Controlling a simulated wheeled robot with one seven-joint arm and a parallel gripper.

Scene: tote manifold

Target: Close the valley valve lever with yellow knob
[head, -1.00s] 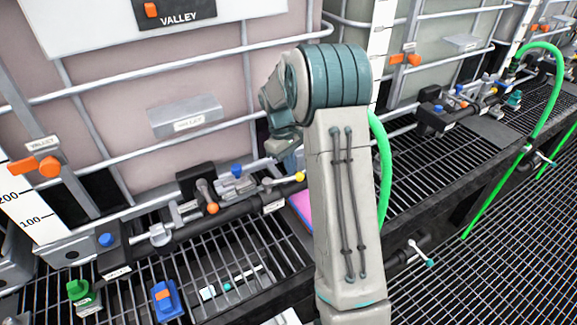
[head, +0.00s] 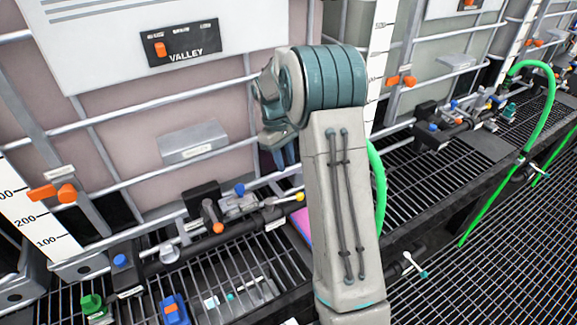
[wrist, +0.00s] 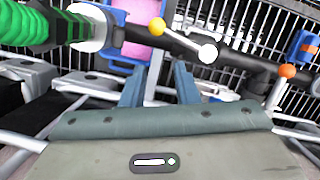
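The yellow knob (head: 299,197) sits at the end of a short lever on the dark pipe in front of the VALLEY tank, just left of my forearm. In the wrist view the yellow knob (wrist: 157,26) lies beyond my fingertips, roughly in line with the gap between them. My gripper (wrist: 160,72) is open, its two blue-grey fingers apart with no knob between them. In the head view my gripper (head: 284,156) is above the yellow knob, partly hidden by my arm. The VALLEY sign (head: 182,43) is on the tank.
A white ball knob (wrist: 207,53) and an orange knob (wrist: 287,71) stand right of the yellow one in the wrist view. A blue knob (head: 239,189) is nearby on the manifold. A green hose (wrist: 28,25) is at left in the wrist view. Metal bars cross the tank front.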

